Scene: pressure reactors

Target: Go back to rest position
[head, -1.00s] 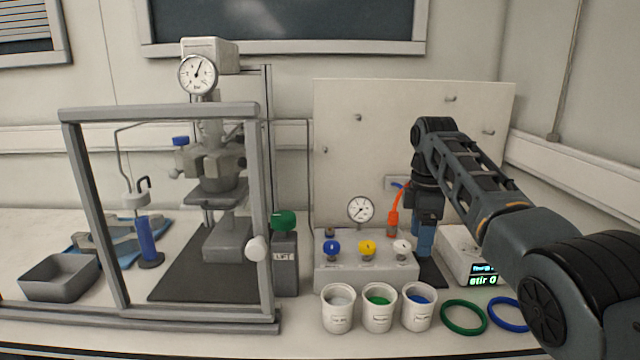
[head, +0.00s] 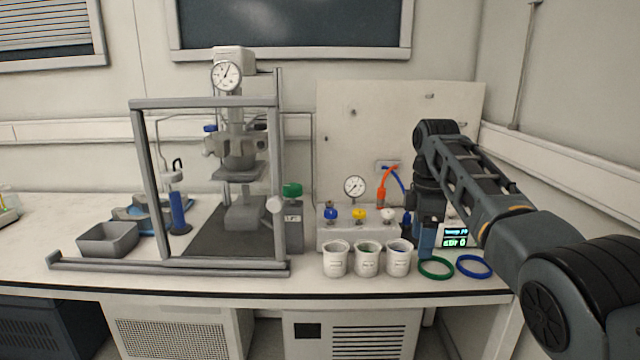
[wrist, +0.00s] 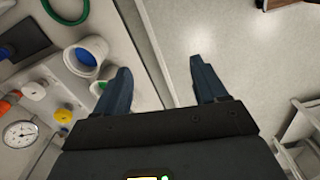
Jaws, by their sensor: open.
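My gripper (wrist: 160,88) is open in the wrist view, its two dark fingers apart with nothing between them. It hangs over the bench's front edge there, with the floor below. In the head view my gripper (head: 427,240) points down at the right, beside the valve block (head: 335,238) and behind the green ring (head: 436,268). The fingertips are hard to make out there.
Three white cups (head: 366,260) stand near the front edge, with a blue ring (head: 474,266) to the right. A lit display (head: 456,236) is close behind my arm. A framed reactor stand (head: 240,160) and a grey tray (head: 108,240) are at left.

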